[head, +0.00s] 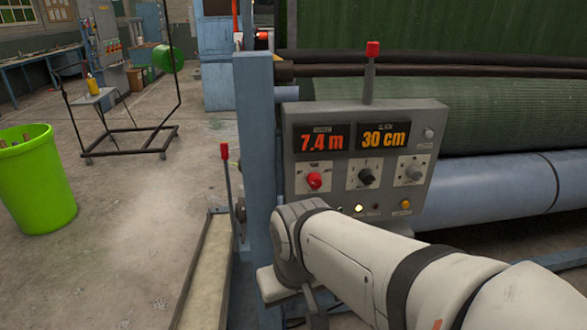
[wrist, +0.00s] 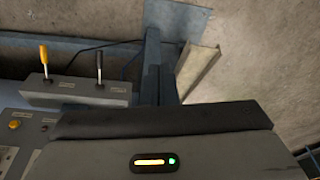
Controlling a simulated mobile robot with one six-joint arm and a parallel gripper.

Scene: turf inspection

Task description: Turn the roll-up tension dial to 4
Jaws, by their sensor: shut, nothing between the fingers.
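A grey control box (head: 437,150) with two lit displays stands in the middle of the head view. My arm's end is low in front of the box, below the knobs. My gripper's grey housing (wrist: 160,150) fills the bottom of the wrist view; its fingertips do not show clearly. It appears apart from the knobs.
The displays read 7.4 m (head: 322,137) and 30 cm (head: 384,136). A red-tipped lever (head: 371,70) rises behind the box, and another (head: 225,165) stands left of the blue post (head: 257,140). A green turf roll (head: 400,115) lies behind. A green bin (head: 35,180) stands left on open floor.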

